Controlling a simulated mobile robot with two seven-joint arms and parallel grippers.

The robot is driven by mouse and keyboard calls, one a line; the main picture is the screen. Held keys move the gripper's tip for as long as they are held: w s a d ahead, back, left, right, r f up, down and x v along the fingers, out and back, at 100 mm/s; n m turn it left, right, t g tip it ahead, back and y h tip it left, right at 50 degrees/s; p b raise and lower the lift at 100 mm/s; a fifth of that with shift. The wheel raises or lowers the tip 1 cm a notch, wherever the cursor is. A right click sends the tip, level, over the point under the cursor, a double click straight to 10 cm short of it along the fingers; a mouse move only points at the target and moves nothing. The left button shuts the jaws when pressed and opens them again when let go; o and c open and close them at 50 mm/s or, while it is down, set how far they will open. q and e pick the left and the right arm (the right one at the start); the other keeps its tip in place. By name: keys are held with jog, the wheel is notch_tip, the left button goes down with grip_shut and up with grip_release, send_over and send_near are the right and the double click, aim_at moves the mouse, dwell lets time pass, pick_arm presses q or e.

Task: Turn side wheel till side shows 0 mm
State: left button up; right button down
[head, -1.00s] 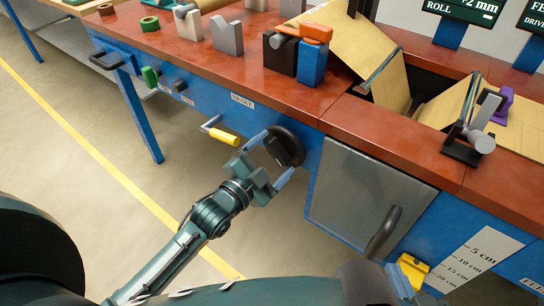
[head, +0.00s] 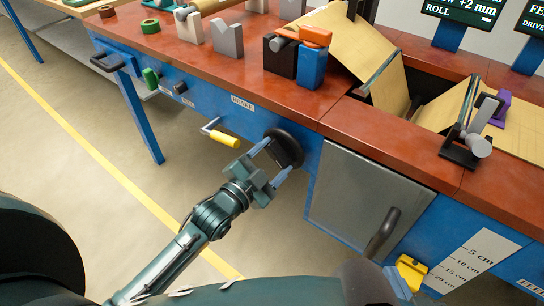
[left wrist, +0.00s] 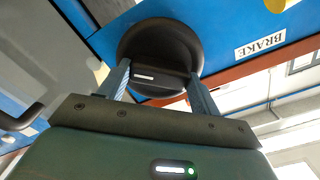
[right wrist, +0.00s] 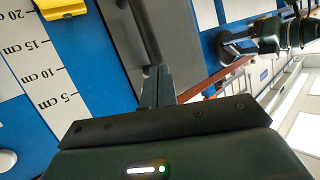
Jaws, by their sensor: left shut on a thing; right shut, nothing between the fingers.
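The side wheel appears as a round black handwheel (head: 284,148) on the blue front panel, right of the BRAKE label. My left gripper (head: 270,160) is shut on it, with its fingers across the wheel's face. In the left wrist view the wheel (left wrist: 160,45) fills the space past the two fingers (left wrist: 160,85), which grip its dark central part. The screen (head: 462,10) at the top right is cut off; "+2 mm" and "ROLL" are readable, but no side reading is. My right gripper (right wrist: 158,75) is shut and empty, near a dark bar handle.
A yellow crank handle (head: 224,138) sticks out left of the wheel. A grey door (head: 355,198) with a dark bar handle (head: 383,232) is on the right. A yellow block (head: 411,270) and a cm scale (head: 472,258) are further right. The floor left of my left arm is clear.

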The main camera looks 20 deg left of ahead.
pick_arm(q)
jog(key=shift+r+n+p, duration=0.15)
jog(key=shift+n+p, duration=0.5)
jog(key=shift+n, duration=0.05)
jog(key=shift+n+p, duration=0.7)
jog(key=shift+n, duration=0.2)
jog(key=shift+n+p, duration=0.6)
jog(key=shift+n, duration=0.3)
jog(key=shift+n+p, duration=0.45)
jog(key=shift+n, duration=0.45)
jog(key=shift+n+p, duration=0.45)
jog(key=shift+n, duration=1.45)
pick_arm(e)
jog(key=shift+w+a+r+g, duration=0.1)
jog(key=shift+w+a+g, duration=0.5)
jog(key=shift+a+g, duration=0.3)
pick_arm(q)
jog(key=shift+p, duration=0.3)
